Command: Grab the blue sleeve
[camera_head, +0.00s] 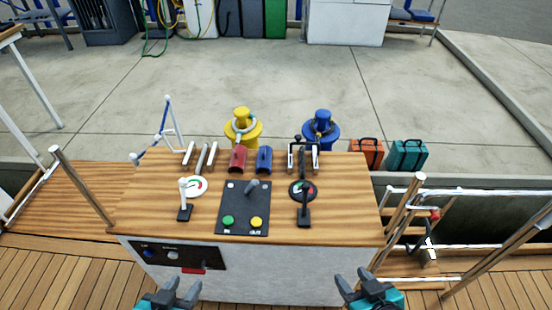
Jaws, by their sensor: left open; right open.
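The blue sleeve (264,159) lies at the back of the wooden console top (340,216), right of the middle. A red sleeve (238,159) lies just to its left, close beside it. My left gripper (180,286) is open and empty at the bottom of the view, in front of the console's front face. My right gripper (353,281) is open and empty at the bottom right, also in front of the console. Both are well short of the sleeves.
A black panel (244,212) with green and yellow buttons and a lever stands between the grippers and the sleeves. White and black levers (304,208) rise on both sides. Yellow (243,126) and blue (321,128) bollards stand behind the console.

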